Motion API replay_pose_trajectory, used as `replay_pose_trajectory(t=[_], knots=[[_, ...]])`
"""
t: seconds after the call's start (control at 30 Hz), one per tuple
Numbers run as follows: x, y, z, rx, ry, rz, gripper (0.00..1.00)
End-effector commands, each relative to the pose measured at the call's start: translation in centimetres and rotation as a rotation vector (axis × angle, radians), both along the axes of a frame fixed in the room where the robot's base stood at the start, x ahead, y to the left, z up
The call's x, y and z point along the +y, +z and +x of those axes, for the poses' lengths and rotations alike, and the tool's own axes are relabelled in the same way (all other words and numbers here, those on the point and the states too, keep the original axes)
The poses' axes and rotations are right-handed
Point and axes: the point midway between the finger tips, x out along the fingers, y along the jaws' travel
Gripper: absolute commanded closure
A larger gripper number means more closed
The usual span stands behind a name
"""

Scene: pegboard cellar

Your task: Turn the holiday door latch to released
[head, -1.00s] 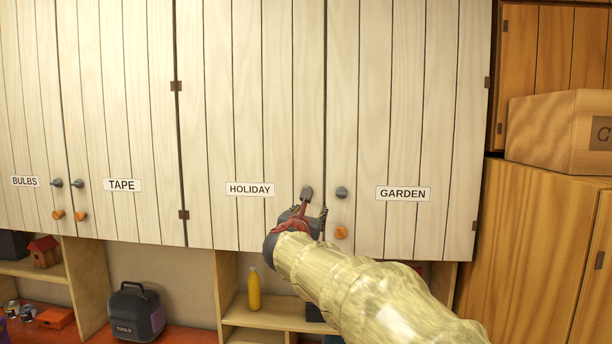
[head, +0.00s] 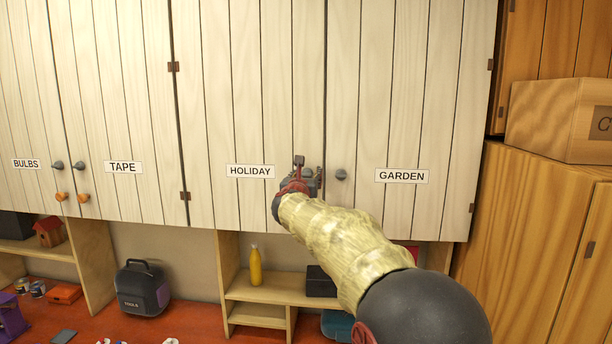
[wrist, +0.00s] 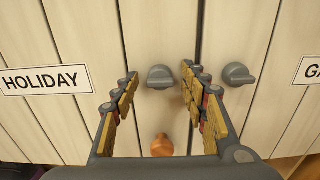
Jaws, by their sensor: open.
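The holiday door (head: 250,110) is a pale plank door with a HOLIDAY label (head: 250,171); the label also shows in the wrist view (wrist: 45,80). Its grey latch (wrist: 160,77) sits at the door's right edge, above a round orange knob (wrist: 162,145). My gripper (wrist: 159,82) is open, with one finger on each side of the latch. I cannot tell whether either finger touches it. In the head view my gripper (head: 300,178) covers the latch and the orange knob.
The garden door's similar grey latch (wrist: 237,74) is close to the right of my right finger; it also shows in the head view (head: 341,174). A wooden cabinet (head: 535,250) stands at right.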

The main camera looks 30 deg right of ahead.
Motion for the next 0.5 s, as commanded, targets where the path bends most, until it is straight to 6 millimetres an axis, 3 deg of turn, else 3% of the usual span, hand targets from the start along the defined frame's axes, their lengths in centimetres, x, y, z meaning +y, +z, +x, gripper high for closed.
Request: replay_pose_trajectory(t=[0.2,0.5], knots=[[-0.02,-0.04,0.02,0.000,0.000,0.000,0.56],[0.00,-0.05,0.01,0.001,0.000,0.001,0.73]])
